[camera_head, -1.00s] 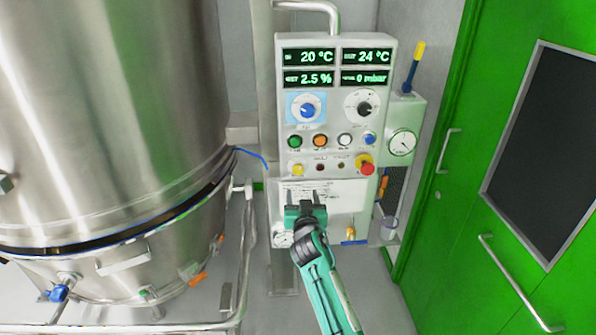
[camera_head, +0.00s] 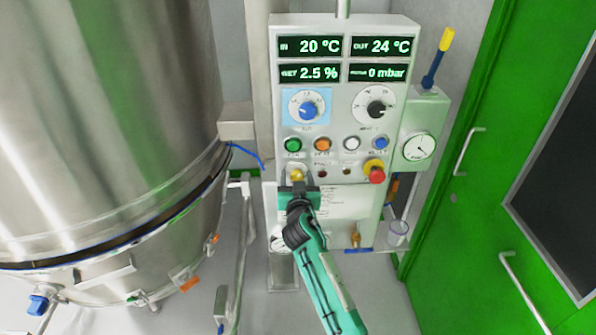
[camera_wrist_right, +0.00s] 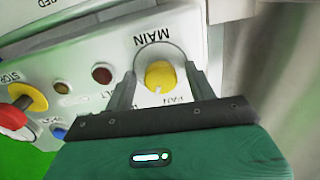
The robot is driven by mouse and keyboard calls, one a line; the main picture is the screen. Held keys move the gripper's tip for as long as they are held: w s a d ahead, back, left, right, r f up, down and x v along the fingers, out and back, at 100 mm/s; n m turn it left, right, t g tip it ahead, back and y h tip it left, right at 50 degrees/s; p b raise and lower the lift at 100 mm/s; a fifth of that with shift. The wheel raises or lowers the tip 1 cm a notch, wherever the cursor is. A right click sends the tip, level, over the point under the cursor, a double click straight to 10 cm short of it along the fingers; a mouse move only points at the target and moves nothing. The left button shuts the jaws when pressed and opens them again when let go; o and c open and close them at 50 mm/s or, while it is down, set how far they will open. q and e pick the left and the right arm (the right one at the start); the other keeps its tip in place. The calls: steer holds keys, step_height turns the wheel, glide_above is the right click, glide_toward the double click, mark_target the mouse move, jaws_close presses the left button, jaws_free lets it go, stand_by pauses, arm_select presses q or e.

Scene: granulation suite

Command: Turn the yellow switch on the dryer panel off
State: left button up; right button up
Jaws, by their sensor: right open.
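The yellow switch (camera_head: 296,173) is a small round knob at the lower left of the dryer panel (camera_head: 340,110). In the right wrist view the yellow switch (camera_wrist_right: 160,76) has the word MAIN printed beside it and a pale mark on its rim. My right gripper (camera_head: 297,186) is open, just below the switch in the head view. In the right wrist view its two fingers (camera_wrist_right: 161,88) stand on either side of the knob, with a gap on each side. I cannot tell whether the fingertips touch the panel. My left gripper is not in view.
A red stop button on a yellow collar (camera_head: 375,172) sits right of the switch. Green (camera_head: 292,145), orange (camera_head: 322,144), white and blue buttons lie above. A large steel vessel (camera_head: 110,120) fills the left. A green door (camera_head: 470,230) is at the right.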

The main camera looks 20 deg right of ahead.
steer(key=shift+s+r, duration=0.1)
steer(key=shift+c, duration=0.9)
steer(key=c, duration=0.8)
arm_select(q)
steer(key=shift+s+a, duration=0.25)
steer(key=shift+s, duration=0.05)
